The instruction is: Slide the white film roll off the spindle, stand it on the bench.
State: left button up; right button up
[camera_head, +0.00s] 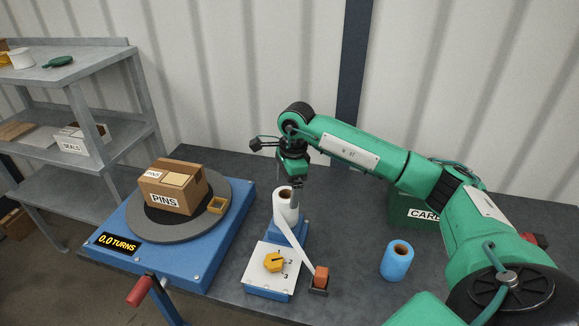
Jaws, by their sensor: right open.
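The white film roll (285,206) stands upright on a blue holder (288,231) near the middle of the bench (345,270). The spindle inside it is largely hidden. A strip of white film runs from the roll down to an orange block (321,275) at the front right. My right gripper (297,186) is open, pointing down at the top of the white roll. I cannot tell whether its fingers touch the roll. My left gripper is not in view.
A blue film roll (396,261) stands on the bench at the right. A yellow dial (274,262) sits on a white panel in front of the holder. The blue turntable base (215,258), with a PINS box (172,187), fills the left. A green CARD bin (408,212) stands behind my arm.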

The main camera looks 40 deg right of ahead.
aim_at(285, 202)
jog(key=f, duration=0.4)
jog(key=f+p, duration=0.1)
jog(key=f, duration=0.1)
jog(key=shift+a, duration=0.4)
jog(key=shift+r, duration=0.1)
jog(key=c, duration=1.2)
jog(key=shift+o, duration=0.2)
jog(key=shift+w+r+p, duration=0.1)
jog(key=shift+r+p, duration=1.6)
jog(key=shift+r, duration=2.05)
jog(key=shift+r, duration=0.15)
notch_tip(285, 202, up, 4)
jog(key=shift+f+p, duration=0.1)
jog(key=shift+p, duration=0.7)
